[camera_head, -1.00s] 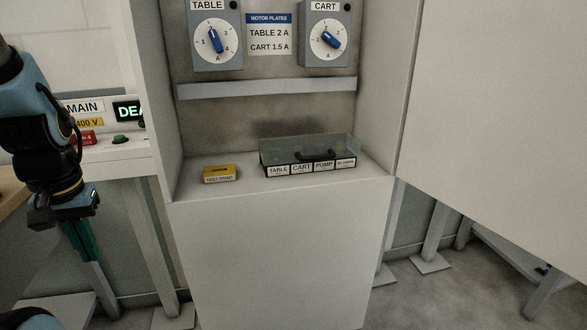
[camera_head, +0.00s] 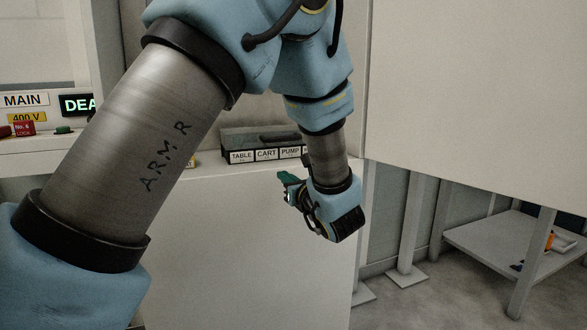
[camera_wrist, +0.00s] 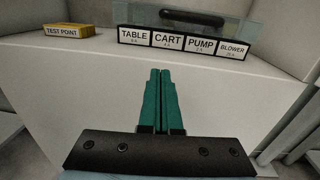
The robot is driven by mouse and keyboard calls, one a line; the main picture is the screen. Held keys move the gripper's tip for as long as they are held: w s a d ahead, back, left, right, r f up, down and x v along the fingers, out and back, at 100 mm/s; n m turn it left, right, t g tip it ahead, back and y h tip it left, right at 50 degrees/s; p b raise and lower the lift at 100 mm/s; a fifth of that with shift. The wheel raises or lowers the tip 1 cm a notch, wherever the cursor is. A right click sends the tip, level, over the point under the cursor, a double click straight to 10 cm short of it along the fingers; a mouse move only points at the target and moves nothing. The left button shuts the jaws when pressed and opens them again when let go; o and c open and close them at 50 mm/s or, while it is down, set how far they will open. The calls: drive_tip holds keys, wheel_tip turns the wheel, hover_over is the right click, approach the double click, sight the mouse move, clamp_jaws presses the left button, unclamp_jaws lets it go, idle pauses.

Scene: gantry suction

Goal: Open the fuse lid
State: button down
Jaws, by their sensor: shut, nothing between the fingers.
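The fuse box has a clear lid with a dark handle; the lid (camera_wrist: 135,17) is down over the box in the wrist view. In the wrist view my gripper's green fingers (camera_wrist: 160,72) are shut together, empty, pointing toward the labels.
A yellow TEST POINT block (camera_wrist: 68,30) sits on the shelf left of the fuse box. A large pale panel (camera_head: 480,90) stands at the right, close to my arm. The cabinet front (camera_head: 230,250) drops below the shelf.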

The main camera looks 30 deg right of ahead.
sight(281, 168)
drive_tip(key=shift+m+h, duration=0.4)
drive_tip(key=shift+h, duration=0.1)
drive_tip(key=w+d, duration=0.1)
drive_tip(key=w, duration=0.1)
drive_tip(key=w+d, duration=0.1)
drive_tip(key=w, duration=0.2)
drive_tip(key=w+d+p, duration=0.1)
drive_tip(key=w, duration=0.2)
drive_tip(key=shift+w+d+r, duration=0.15)
drive_tip(key=shift+w+r, duration=0.05)
drive_tip(key=shift+r, duration=0.1)
drive_tip(key=shift+w+r+p, duration=0.2)
drive_tip(key=shift+r+p, duration=0.05)
drive_tip(key=shift+r, duration=0.35)
drive_tip(key=shift+w+r+p, duration=0.2)
drive_tip(key=shift+r, duration=0.4)
drive_tip(key=shift+w+r, duration=0.2)
drive_tip(key=shift+r, duration=0.5)
drive_tip(key=shift+r, duration=0.1)
